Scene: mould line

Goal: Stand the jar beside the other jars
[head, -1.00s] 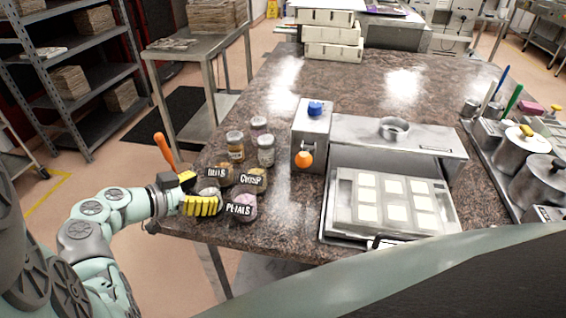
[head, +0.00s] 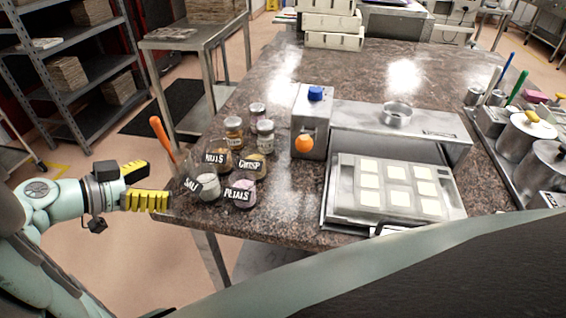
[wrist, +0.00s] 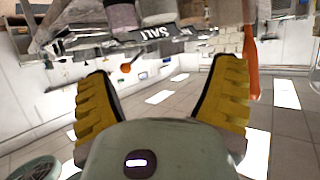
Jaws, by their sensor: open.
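Three small jars stand upright, close together, on the granite counter: an amber one (head: 234,131) at front left, a pale one (head: 265,136) at right, and one with a dark lid (head: 257,112) behind them. My gripper (head: 166,201) is off the counter's left edge, beside the salt bowl (head: 205,187) and apart from the jars. Its yellow fingers are spread with nothing between them in the wrist view (wrist: 160,75). That view shows the salt label upside down at the top; the objects around it are cut off.
The nuts (head: 217,161), crisp (head: 251,166) and petals (head: 239,191) bowls stand in front of the jars. A grey dispenser (head: 312,120) is close on their right. An orange handle (head: 160,138) rises at the counter's left edge. Counter behind the jars is clear.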

